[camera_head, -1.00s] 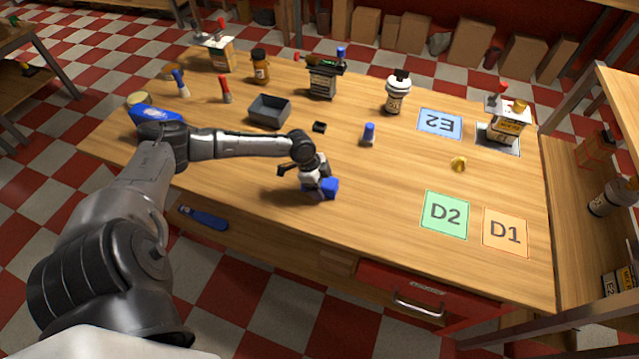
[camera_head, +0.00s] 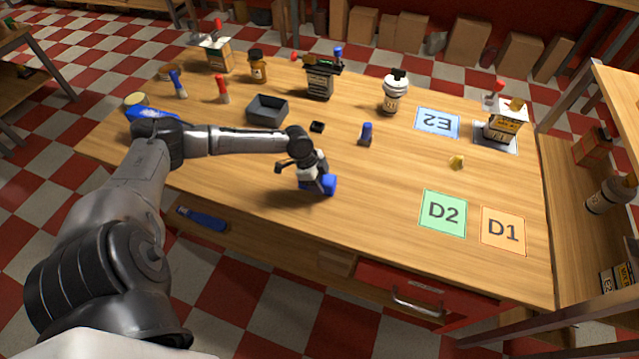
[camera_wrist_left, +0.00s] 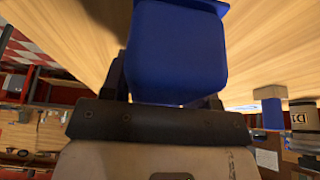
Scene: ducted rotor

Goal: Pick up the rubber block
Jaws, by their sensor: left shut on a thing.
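A blue block with rounded edges (camera_head: 327,185) is at the front middle of the wooden table; I take it to be the rubber block. My left gripper (camera_head: 316,183) is shut on it. In the left wrist view the blue block (camera_wrist_left: 178,55) fills the space between the dark fingers, and part of each finger is hidden behind it. The block is at or just above the tabletop; I cannot tell which. My right gripper is not in view.
A small black piece (camera_head: 317,127), a grey tray (camera_head: 267,110) and a blue-topped item (camera_head: 366,133) stand behind the gripper. Mats D2 (camera_head: 443,212), D1 (camera_head: 503,231) and E2 (camera_head: 437,122) are bare. A yellow piece (camera_head: 456,162) lies between them. Bottles stand at the back.

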